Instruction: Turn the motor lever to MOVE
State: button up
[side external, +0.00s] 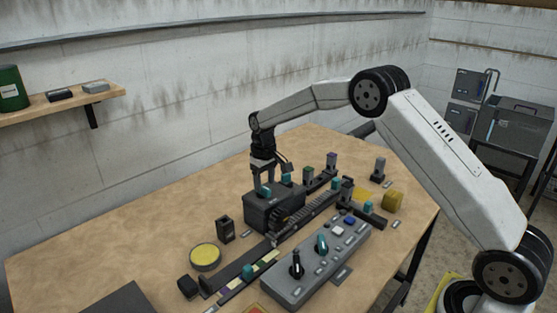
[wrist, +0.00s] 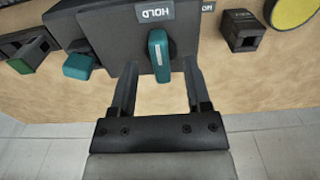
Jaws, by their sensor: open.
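A teal lever (wrist: 159,55) sits on the face of a dark box (wrist: 110,35). A white HOLD label (wrist: 154,13) is beside the lever and reads upside down in the wrist view. The lever stands roughly upright in that picture, its lower end near the fingertips. My gripper (wrist: 159,68) is open, one finger on each side of the lever, with a visible gap on both sides. In the side view my gripper (side external: 264,187) is low over the dark box (side external: 262,213), pointing down. No MOVE label is readable.
A grey panel (side external: 277,292) with a black lever (side external: 296,264), another teal lever (side external: 321,245) and buttons stands in front. A dark rail (side external: 235,276) runs beside the box. A yellow-topped round (side external: 205,256) and a small black block (side external: 225,230) are left. The table's left side is clear.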

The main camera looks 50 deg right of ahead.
jog(key=shift+f, duration=1.35)
grip_shut()
